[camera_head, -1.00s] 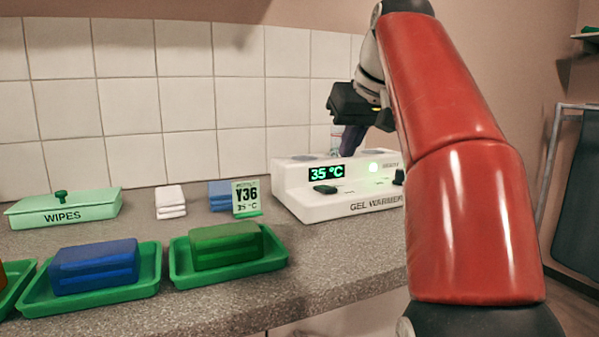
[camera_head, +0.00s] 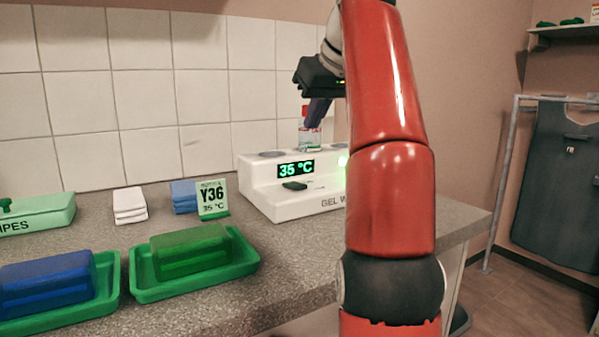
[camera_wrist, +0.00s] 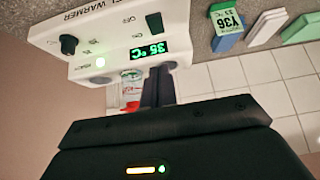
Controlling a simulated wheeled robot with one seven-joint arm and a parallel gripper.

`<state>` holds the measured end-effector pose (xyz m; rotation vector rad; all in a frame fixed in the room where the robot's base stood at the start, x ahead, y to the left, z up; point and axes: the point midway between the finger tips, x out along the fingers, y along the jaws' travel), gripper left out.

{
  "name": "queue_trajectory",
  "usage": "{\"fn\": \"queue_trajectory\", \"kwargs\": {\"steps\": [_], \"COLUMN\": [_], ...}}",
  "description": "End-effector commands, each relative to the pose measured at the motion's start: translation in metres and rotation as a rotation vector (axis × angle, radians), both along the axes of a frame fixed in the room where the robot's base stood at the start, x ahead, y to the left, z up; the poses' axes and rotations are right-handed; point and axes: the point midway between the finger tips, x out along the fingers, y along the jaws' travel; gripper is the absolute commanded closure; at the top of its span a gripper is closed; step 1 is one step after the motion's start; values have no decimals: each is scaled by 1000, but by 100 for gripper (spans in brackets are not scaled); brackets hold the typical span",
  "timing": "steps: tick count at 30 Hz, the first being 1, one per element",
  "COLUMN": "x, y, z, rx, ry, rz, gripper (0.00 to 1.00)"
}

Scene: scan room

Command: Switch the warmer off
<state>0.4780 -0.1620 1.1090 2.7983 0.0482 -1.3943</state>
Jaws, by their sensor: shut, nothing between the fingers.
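The white gel warmer (camera_head: 265,200) stands on the counter. Its display reads 35 °C in green and a green lamp glows beside it. In the wrist view the warmer (camera_wrist: 110,30) shows upside down, with a black switch (camera_wrist: 154,23) between the ON and OFF labels and a black knob (camera_wrist: 68,44). The switch also shows in the head view (camera_head: 294,185). My gripper (camera_head: 317,114) is shut and empty, pointing down above the back of the warmer, apart from the switch. Its fingers (camera_wrist: 158,88) show in the wrist view. My arm hides the warmer's right part.
A clear bottle with red on it (camera_head: 310,128) stands at the warmer's back, close to my fingers. A Y36 card (camera_head: 213,199) and folded cloths (camera_head: 130,205) stand left. Green trays (camera_head: 245,262) with packs line the counter's front. A dark apron (camera_head: 560,190) hangs right.

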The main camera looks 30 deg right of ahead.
Motion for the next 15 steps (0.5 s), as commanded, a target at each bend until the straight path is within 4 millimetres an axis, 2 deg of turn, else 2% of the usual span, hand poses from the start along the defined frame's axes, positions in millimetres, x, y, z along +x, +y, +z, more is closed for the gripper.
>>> {"fn": "queue_trajectory", "kwargs": {"steps": [8, 15], "x": [11, 35], "y": [2, 2], "z": [-16, -49], "rx": [1, 2], "ry": [3, 5], "rz": [1, 2], "gripper": [100, 100]}}
